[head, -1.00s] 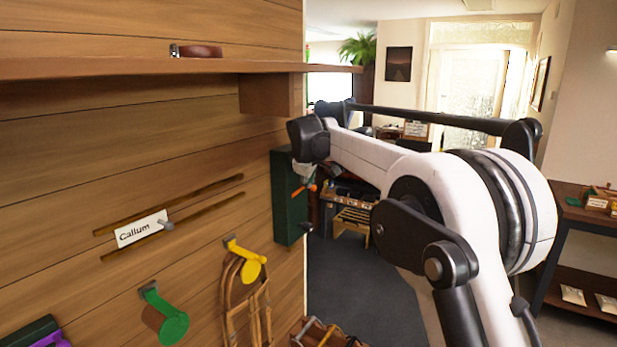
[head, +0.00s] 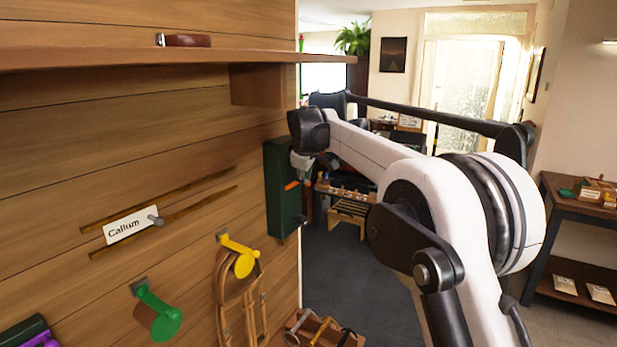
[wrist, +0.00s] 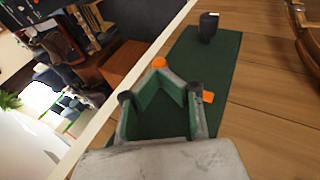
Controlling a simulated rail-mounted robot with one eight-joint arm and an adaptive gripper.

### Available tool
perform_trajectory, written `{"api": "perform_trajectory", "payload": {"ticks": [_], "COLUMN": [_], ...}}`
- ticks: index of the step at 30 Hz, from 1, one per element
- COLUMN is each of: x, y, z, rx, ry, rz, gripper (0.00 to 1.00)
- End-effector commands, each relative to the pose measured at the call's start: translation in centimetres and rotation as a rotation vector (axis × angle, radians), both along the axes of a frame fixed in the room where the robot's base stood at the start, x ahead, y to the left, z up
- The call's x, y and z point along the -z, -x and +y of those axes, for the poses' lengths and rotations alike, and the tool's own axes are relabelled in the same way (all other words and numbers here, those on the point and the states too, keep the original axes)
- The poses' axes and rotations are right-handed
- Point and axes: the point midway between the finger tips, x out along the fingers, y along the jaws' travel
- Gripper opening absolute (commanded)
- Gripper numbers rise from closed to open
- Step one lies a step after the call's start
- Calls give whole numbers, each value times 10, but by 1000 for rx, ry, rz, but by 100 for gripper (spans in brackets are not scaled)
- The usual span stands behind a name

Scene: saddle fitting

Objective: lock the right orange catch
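A dark green panel (head: 280,200) is mounted on the wooden wall at its right end; it also shows in the wrist view (wrist: 222,65). My gripper (head: 302,166) is in front of the panel, small and partly hidden by my wrist. Orange also shows below my gripper in the head view (head: 292,185). Finger opening and contact are unclear.
A dark knob (wrist: 208,27) stands out from the panel. To the left on the wall are a yellow hook (head: 240,258) with a hanging strap, a green hook (head: 158,312) and a "Callum" label (head: 130,227). A wooden shelf (head: 180,57) runs above.

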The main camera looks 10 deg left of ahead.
Motion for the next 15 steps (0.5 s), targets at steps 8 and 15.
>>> {"api": "perform_trajectory", "payload": {"ticks": [8,15], "x": [-5,-15], "y": [-1,0], "z": [-1,-1], "rx": [1,1], "ry": [0,0], "rz": [0,0], "gripper": [0,0]}}
